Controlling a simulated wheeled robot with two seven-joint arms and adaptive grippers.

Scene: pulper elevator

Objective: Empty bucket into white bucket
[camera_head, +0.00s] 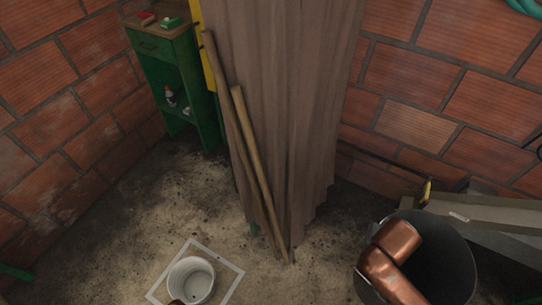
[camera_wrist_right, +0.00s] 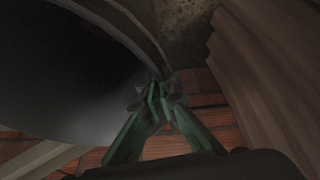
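The white bucket (camera_head: 191,279) stands upright on the floor at the bottom of the head view, inside a white square outline (camera_head: 233,270). A large dark grey bucket (camera_head: 452,262) is at the lower right, its wide mouth facing up toward the camera. My copper right arm crosses its left side and hides part of it. In the right wrist view the bucket (camera_wrist_right: 60,75) fills the left side. My right gripper (camera_wrist_right: 158,98) has its green fingers closed together at the bucket's rim. The bucket's contents are too dark to make out.
Brown corrugated sheeting (camera_head: 285,100) stands in the middle, with two wooden poles (camera_head: 252,150) leaning on it. A green cabinet (camera_head: 178,75) is at the back left. A grey metal trough (camera_head: 480,215) lies right of the dark bucket. Dirt floor left of the poles is clear.

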